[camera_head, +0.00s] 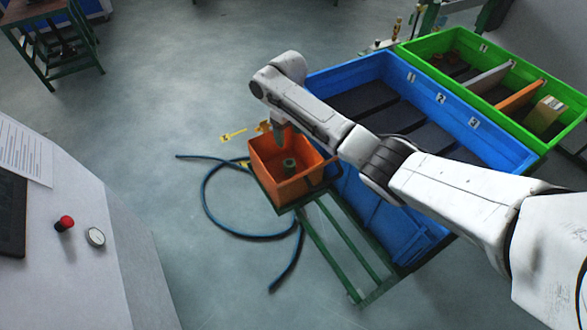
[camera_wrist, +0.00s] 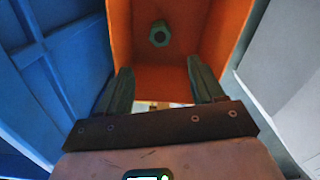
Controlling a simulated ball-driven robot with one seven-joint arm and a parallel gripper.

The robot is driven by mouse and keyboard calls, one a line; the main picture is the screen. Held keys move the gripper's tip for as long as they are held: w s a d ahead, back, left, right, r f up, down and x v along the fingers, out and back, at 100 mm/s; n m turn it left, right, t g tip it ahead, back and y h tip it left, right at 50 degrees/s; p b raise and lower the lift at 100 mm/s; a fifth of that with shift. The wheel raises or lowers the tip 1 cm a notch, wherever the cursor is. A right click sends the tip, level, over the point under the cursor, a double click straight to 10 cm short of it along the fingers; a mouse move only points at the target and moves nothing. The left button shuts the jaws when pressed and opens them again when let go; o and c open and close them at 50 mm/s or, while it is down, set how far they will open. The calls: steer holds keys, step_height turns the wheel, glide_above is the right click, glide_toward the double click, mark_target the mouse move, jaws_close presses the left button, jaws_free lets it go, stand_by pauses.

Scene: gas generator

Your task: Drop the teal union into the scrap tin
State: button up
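The teal union (camera_head: 289,167), a small dark green-teal fitting with a hole through it, shows inside the orange scrap tin (camera_head: 268,182). In the wrist view the union (camera_wrist: 160,34) is beyond my fingertips, against the orange inside of the tin (camera_wrist: 120,35). I cannot tell for sure whether it rests on the bottom. My gripper (camera_wrist: 160,78) is open, its two green fingers wide apart with nothing between them. In the head view my gripper (camera_head: 279,142) points down over the back part of the tin, and my wrist hides part of it.
The blue bin (camera_head: 340,80) with numbered compartments stands right of the tin. A green-edged bin (camera_head: 420,50) with dividers is behind it. A blue hose (camera_head: 210,215) lies on the floor at left. A grey console (camera_head: 90,255) with a red button stands at far left.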

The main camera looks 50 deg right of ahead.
steer(key=shift+o, duration=0.4)
step_height(320, 180, up, 11)
steer(key=b, duration=0.1)
steer(key=shift+f, duration=0.15)
stand_by(0.6)
